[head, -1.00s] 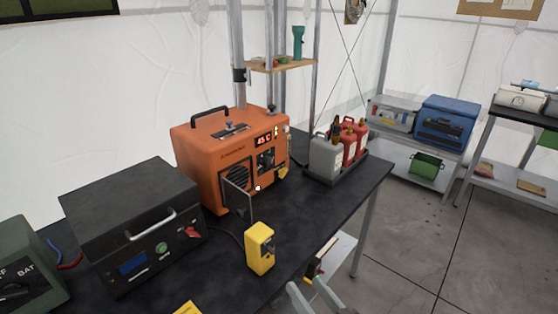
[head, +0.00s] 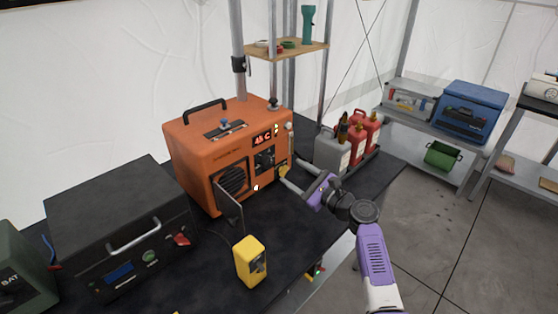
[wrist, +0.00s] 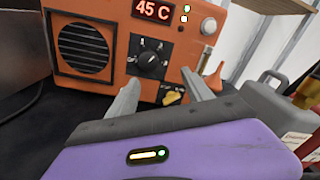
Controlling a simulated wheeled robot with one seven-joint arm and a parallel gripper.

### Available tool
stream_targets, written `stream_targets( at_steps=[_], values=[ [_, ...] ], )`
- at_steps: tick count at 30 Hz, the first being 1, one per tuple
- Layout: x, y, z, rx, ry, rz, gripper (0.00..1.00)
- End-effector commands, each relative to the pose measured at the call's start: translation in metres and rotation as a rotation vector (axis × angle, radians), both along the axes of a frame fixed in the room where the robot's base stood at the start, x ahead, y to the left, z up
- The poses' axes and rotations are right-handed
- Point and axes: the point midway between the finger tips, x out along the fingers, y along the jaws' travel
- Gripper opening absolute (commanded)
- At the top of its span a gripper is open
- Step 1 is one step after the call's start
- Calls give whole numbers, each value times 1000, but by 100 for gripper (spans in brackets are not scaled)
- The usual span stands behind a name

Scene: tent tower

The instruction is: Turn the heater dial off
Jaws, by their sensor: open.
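The orange heater (head: 205,150) stands on the black table, with a red "45 C" display. Its round black dial (wrist: 150,62) shows on the front panel in the wrist view, below the display, with a pale pointer mark. In the head view the dial panel (head: 265,158) is small. A yellow knob or tag (wrist: 173,98) sits low on the panel. My gripper (wrist: 165,88) is open and empty, its two grey fingers pointing at the heater's front, below the dial. In the head view my gripper (head: 284,176) is near the front's lower right. I cannot tell whether it touches anything.
A yellow handheld box (head: 250,262) stands on the table in front of the heater. A black case (head: 120,215) is to the left. Grey and red canisters (head: 335,150) stand to the right.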

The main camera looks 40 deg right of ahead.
Motion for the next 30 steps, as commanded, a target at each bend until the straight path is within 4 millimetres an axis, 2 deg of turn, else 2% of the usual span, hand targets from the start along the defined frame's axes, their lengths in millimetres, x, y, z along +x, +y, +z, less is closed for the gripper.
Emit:
stream_targets(
  at_steps=[3,8,11,21,25,30],
  values=[
    [0,15,-1,145,-15,57,59],
    [2,20,0,211,-12,75,59],
    [12,21,0,215,-12,76,59],
    [62,23,0,212,-12,74,59],
    [73,24,-1,210,-11,73,59],
    [77,25,-1,210,-10,72,59]
  ],
)
